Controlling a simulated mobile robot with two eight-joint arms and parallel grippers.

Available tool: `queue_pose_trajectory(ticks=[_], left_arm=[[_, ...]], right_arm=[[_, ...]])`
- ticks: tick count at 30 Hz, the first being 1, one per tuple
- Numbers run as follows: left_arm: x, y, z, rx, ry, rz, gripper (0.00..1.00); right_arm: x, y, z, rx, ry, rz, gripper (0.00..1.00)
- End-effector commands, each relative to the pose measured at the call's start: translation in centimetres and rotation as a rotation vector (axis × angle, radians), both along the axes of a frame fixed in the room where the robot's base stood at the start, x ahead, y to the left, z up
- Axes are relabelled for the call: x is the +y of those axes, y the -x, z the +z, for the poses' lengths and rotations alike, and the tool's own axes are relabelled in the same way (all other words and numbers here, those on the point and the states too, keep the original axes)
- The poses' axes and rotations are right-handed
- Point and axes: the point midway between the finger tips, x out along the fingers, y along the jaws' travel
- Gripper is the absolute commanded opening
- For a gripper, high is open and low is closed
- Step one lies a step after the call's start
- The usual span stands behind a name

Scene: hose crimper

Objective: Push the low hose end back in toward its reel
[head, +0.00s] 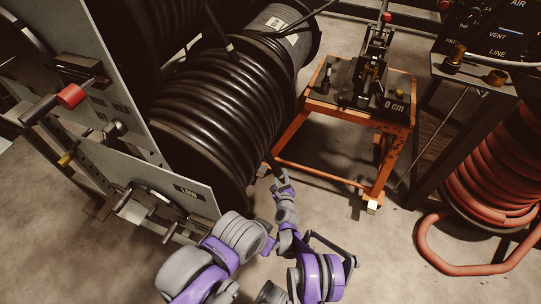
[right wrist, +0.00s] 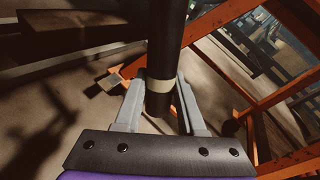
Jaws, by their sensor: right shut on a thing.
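The low hose end is a thick black hose with a pale band (right wrist: 161,86). In the right wrist view it stands between my right gripper's two grey fingers (right wrist: 158,110), which are shut on it near its tip. In the head view my right gripper (head: 277,174) is just right of the reel's lower right side, and only a short dark piece of the hose shows above it. The reel (head: 215,115) is a large drum wound with black hose between grey side plates. I do not see my left gripper.
An orange stand (head: 330,114) with a crimping tool (head: 370,75) is close behind and right of my right gripper. Another black hose end (head: 229,47) sticks out at the upper reel. Red hose (head: 490,180) is coiled at right. The floor between is clear.

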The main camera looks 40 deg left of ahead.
Motion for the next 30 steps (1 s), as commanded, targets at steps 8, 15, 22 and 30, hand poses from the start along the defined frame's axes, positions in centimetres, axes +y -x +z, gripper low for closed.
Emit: queue_pose_trajectory(ticks=[8, 15, 22, 30], left_arm=[[0.0, 0.1, 0.7, -0.002, 0.000, 0.000, 0.50], [0.0, 0.2, 1.3, -0.004, 0.000, 0.000, 0.50], [0.0, 0.2, 1.8, -0.005, 0.000, 0.000, 0.50], [0.0, 0.3, 2.4, -0.007, 0.000, 0.000, 0.50]], right_arm=[[0.6, 0.2, 1.1, -0.002, -0.001, 0.001, 0.00], [1.0, 0.2, 1.8, -0.002, -0.001, 0.001, 0.00], [1.3, 0.3, 2.5, -0.003, 0.000, 0.001, 0.00], [1.8, 0.4, 3.4, -0.003, 0.000, 0.001, 0.00]])
